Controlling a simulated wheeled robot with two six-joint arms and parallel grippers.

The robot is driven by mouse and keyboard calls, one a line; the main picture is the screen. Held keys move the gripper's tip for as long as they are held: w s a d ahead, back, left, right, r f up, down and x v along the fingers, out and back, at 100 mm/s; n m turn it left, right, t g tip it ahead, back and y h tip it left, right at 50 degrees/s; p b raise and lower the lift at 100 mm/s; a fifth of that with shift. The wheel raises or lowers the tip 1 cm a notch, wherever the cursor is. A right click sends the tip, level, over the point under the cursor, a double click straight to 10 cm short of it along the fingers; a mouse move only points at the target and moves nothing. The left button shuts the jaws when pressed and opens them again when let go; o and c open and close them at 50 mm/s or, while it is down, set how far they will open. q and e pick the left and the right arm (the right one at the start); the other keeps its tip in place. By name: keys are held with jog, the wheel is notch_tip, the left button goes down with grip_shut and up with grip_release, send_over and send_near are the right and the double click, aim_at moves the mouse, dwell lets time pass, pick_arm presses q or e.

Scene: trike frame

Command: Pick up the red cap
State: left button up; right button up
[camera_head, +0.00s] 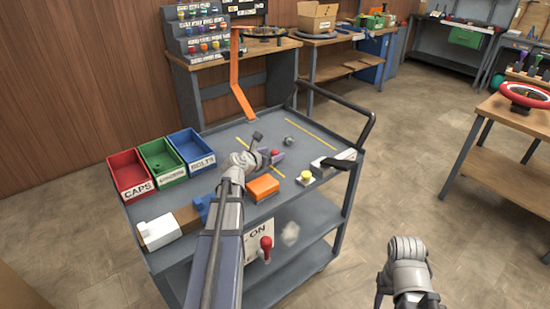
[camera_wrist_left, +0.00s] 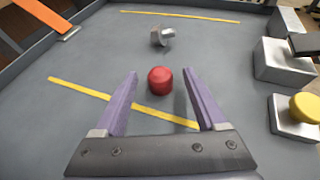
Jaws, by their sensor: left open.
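The red cap (camera_head: 275,152) lies on the grey top of the cart. In the left wrist view the red cap (camera_wrist_left: 160,80) sits between the tips of the two purple fingers, with a gap on each side. My left gripper (camera_wrist_left: 160,73) is open and holds nothing. In the head view my left gripper (camera_head: 268,157) is low over the cart top at the cap and partly hides it. My right arm shows at the bottom right, away from the cart; its fingers do not show.
A small grey metal part (camera_wrist_left: 161,37) lies beyond the cap. A yellow button on a white box (camera_head: 304,177) is to the right, an orange block (camera_head: 263,187) nearer. The red bin labelled CAPS (camera_head: 128,172) and green and blue bins stand at the left.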

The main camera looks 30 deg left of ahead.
pick_arm(q)
jog(key=x, duration=0.2)
jog(key=shift+w+f, duration=0.2)
jog(key=shift+w, duration=0.05)
jog(key=shift+s, duration=0.1)
jog(key=shift+c, duration=0.2)
grip_shut()
